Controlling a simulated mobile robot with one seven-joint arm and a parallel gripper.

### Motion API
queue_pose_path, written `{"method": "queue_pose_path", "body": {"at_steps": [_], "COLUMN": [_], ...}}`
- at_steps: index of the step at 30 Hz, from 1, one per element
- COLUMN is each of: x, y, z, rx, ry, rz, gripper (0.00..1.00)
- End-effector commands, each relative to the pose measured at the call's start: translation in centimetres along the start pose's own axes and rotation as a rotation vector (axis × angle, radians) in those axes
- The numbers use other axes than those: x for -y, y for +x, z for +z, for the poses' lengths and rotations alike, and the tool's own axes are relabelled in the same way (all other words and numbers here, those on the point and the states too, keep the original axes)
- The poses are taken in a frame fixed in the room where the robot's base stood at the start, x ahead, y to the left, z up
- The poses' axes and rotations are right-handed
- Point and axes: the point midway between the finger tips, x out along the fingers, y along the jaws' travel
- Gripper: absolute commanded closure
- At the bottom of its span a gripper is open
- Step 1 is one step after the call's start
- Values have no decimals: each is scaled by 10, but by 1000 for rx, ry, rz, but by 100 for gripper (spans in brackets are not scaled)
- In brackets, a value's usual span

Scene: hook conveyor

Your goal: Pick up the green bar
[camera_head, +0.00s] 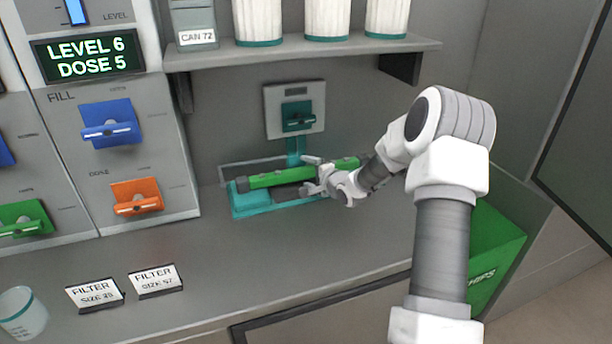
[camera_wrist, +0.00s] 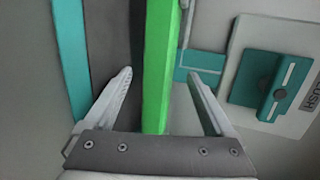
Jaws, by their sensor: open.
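The green bar (camera_head: 282,178) lies roughly level along a teal tray (camera_head: 240,208) against the back wall, with a dark end at its left. Its right part passes behind my gripper (camera_head: 318,175). In the wrist view the green bar (camera_wrist: 158,70) runs lengthwise between the two fingers of my gripper (camera_wrist: 160,80). The fingers are open, one on each side, with a gap to the bar on both sides.
A teal lever on a wall plate (camera_head: 273,104) sits just above the bar. A shelf (camera_head: 300,50) with white cups overhangs the area. A green bin (camera_head: 492,250) stands at the right. The counter in front is mostly clear, with two filter signs (camera_head: 155,281) at left.

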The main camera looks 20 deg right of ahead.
Motion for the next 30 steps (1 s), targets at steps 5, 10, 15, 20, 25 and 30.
{"method": "queue_pose_path", "body": {"at_steps": [5, 10, 15, 20, 25, 30], "x": [0, 0, 0, 1, 1, 0], "y": [1, 0, 0, 0, 0, 0], "z": [0, 0, 0, 0, 0, 0], "rx": [0, 0, 0, 0, 0, -1], "ry": [0, 0, 0, 0, 0, 0], "rz": [0, 0, 0, -1, -1, 0], "gripper": [11, 33, 64, 92, 100, 100]}}
